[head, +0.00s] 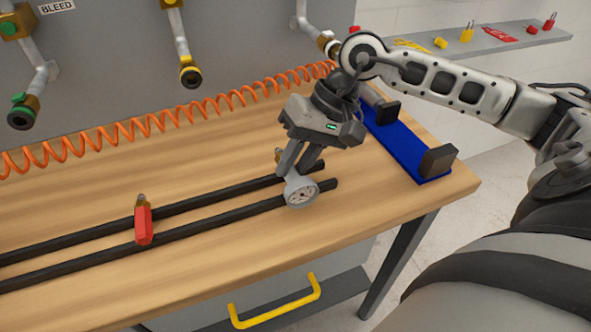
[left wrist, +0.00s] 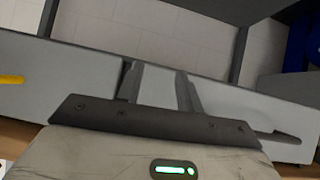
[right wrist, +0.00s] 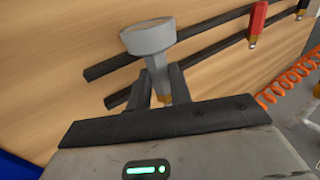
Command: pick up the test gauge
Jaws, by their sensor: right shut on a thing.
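The test gauge (head: 301,192) has a round grey body with a white dial and sits at the right end of two black rails. My right gripper (head: 291,172) reaches down from above and is shut on the gauge. In the right wrist view, its fingers (right wrist: 159,82) close around the stem of the gauge (right wrist: 148,40), just above a brass fitting. I cannot tell whether the gauge touches the rails. My left gripper (left wrist: 160,85) is open and empty in the left wrist view, facing grey panels and a tiled surface. It is not in the head view.
A red-handled valve (head: 143,224) sits on the black rails (head: 75,233). An orange coiled hose (head: 150,123) runs along the back of the wooden bench (head: 400,215). A blue stand with black blocks (head: 405,150) is at right. Pipes with brass fittings hang on the grey panel.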

